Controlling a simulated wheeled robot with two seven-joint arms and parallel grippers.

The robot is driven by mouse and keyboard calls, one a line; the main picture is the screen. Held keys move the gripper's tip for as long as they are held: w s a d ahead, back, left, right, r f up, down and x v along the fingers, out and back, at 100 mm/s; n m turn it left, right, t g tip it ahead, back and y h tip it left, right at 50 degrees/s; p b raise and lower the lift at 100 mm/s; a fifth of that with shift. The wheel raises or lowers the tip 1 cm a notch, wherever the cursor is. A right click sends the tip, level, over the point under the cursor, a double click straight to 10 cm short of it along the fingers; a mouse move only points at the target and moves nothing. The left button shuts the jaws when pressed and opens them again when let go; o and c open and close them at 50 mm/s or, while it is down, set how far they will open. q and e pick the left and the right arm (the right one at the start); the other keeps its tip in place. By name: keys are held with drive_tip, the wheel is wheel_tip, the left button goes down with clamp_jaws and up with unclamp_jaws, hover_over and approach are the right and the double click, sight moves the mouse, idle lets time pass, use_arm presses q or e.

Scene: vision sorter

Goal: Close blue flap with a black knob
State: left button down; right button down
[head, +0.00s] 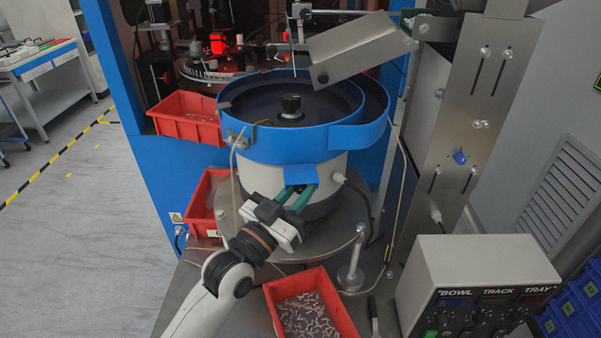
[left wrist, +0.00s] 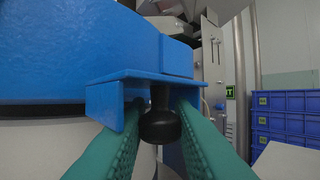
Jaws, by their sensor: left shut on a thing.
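The blue flap (head: 301,174) juts out from the lower side of the blue feeder bowl (head: 290,143), facing me. In the left wrist view the flap (left wrist: 140,77) shows as a flat plate with a bent-down side edge, standing out from the bowl wall. The black knob (left wrist: 160,124) hangs under it on a short dark stem. My left gripper (head: 298,192) reaches up to the flap from below. Its green fingers lie on either side of the knob, shut on it. In the head view the knob is hidden. My right gripper is in neither view.
A red bin (head: 311,311) of small parts stands in front of the bowl. Two more red bins (head: 187,118) (head: 203,205) are on the left. A metal chute (head: 361,50) overhangs the bowl. A control box (head: 478,288) stands at right; a post (head: 351,268) rises nearby.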

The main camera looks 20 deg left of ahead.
sight(301, 177)
use_arm(q)
drive_tip(key=r+n+g+p, duration=0.1)
drive_tip(key=n+p, duration=0.1)
drive_tip(key=p, duration=0.3)
drive_tip(key=r+n+g+y+p, duration=0.1)
drive_tip(key=g+p, duration=0.1)
drive_tip(key=p, duration=0.4)
drive_tip(key=r+n+g+y+p, duration=0.1)
drive_tip(key=r+n+g+p, duration=0.1)
drive_tip(key=p, duration=0.4)
drive_tip(key=shift+s+d+n, duration=0.15)
drive_tip(key=shift+s+n, duration=0.15)
drive_tip(key=shift+g, duration=0.4)
drive_tip(key=n+g, duration=0.1)
drive_tip(key=r+g, duration=0.1)
drive_tip(key=n+g, duration=0.1)
drive_tip(key=shift+w+a+r+n+p, duration=0.2)
drive_tip(key=shift+w+r+n+p, duration=0.1)
drive_tip(key=shift+w, duration=0.1)
drive_tip(key=shift+w+a+r+n+g+h, duration=0.1)
drive_tip(key=shift+w+r+n+g+h, duration=0.2)
drive_tip(key=shift+g, duration=0.4)
drive_tip(key=shift+w+a+r+n+g+h, duration=0.1)
drive_tip(key=shift+n+g, duration=0.35)
drive_tip(key=shift+g, duration=0.25)
drive_tip(key=shift+w+a+r+n+g+h, duration=0.1)
drive_tip(key=shift+w+n+g, duration=0.2)
drive_tip(key=shift+g, duration=0.4)
drive_tip(key=shift+s, duration=0.1)
